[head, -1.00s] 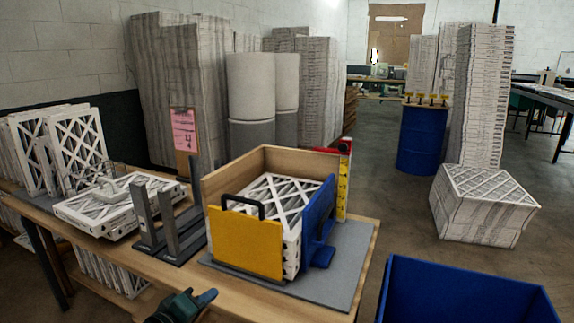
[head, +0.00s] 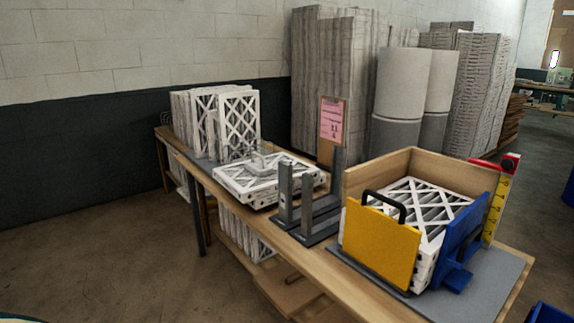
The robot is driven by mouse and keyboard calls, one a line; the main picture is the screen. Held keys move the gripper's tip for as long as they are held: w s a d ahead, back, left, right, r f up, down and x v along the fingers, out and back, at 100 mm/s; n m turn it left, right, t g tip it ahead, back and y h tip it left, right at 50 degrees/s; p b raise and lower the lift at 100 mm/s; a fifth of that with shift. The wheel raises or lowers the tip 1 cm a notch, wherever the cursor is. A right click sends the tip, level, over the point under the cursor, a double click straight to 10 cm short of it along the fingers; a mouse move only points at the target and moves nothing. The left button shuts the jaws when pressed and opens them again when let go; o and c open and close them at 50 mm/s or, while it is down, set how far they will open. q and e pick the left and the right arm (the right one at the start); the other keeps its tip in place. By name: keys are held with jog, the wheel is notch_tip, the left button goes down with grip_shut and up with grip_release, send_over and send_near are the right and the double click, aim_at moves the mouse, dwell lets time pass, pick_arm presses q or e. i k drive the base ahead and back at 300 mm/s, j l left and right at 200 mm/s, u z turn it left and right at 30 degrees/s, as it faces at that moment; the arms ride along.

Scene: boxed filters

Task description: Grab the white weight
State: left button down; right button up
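A pale white piece with a raised handle, which looks like the white weight (head: 262,163), rests on top of a flat white lattice-faced filter (head: 235,182) on the wooden table (head: 385,298). Its outline blends with the white filter under it. Neither of my grippers is in view. Only a small dark teal edge shows at the bottom left corner, and I cannot tell what it is.
Upright filters (head: 238,122) stand behind at the table's left end. Grey metal uprights (head: 285,195) stand right of the weight. Further right are a wooden box (head: 377,170), a yellow plate with a black handle (head: 378,245) and a blue bracket (head: 462,240). Floor left of the table is clear.

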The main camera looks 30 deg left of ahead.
aim_at(257, 167)
jog(key=j+z, duration=0.1)
jog(key=z, duration=0.25)
jog(key=j+z, duration=0.3)
jog(key=j, duration=0.2)
jog(key=j+z, duration=0.25)
jog(key=j, duration=0.25)
jog(key=j+z, duration=0.1)
jog(key=j, duration=0.45)
jog(key=k+j, duration=0.1)
jog(key=j, duration=0.4)
jog(key=j+z, duration=0.15)
jog(key=j, duration=0.4)
jog(key=k+j, duration=0.1)
jog(key=j, duration=0.45)
jog(key=z, duration=0.05)
